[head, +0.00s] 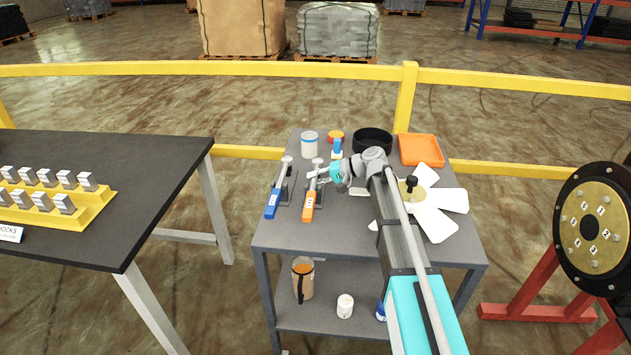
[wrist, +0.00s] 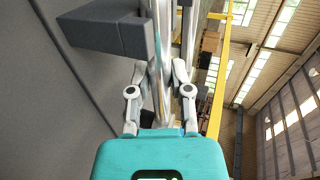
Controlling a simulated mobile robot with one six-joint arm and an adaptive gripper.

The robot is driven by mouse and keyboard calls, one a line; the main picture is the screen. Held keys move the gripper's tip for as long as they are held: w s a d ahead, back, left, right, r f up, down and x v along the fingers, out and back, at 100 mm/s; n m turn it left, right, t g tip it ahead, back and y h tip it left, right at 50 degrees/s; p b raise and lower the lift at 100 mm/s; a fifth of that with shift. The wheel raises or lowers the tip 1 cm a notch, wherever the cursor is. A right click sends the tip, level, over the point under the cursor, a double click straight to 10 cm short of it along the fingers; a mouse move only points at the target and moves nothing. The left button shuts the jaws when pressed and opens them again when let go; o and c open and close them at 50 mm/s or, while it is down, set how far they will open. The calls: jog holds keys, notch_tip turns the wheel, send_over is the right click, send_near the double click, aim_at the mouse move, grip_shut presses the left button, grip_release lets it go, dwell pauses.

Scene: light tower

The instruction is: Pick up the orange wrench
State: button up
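The orange wrench (head: 308,207) rests on the grey table with its orange handle toward the front and its metal shaft running back to a head. My gripper (head: 320,172) reaches from the right to the upper part of that shaft. In the wrist view my gripper (wrist: 160,75) has its two fingers on either side of a shiny metal shaft (wrist: 162,45). The fingers stand part way apart. I cannot tell whether they press on the shaft. A dark grey block (wrist: 105,28), seemingly a holder, is close to the left finger.
A blue wrench (head: 272,203) lies left of the orange one. Behind are a white can (head: 310,145), a black bowl (head: 373,139) and an orange tray (head: 421,149). A white fan (head: 440,199) lies to the right. The table's (head: 325,235) front is clear.

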aim_at(314, 186)
grip_shut()
jog(key=shift+r, duration=0.2)
notch_tip(314, 186, up, 3)
jog(key=p, duration=0.3)
jog(key=s+r+p, duration=0.2)
jog(key=r+p, duration=0.1)
jog(key=s+r+p, duration=0.2)
jog(key=s+p, duration=0.1)
jog(key=shift+r, duration=0.4)
jog(key=s+r+p, duration=0.3)
jog(key=s+p, duration=0.1)
jog(key=s, duration=0.5)
jog(key=shift+r, duration=0.4)
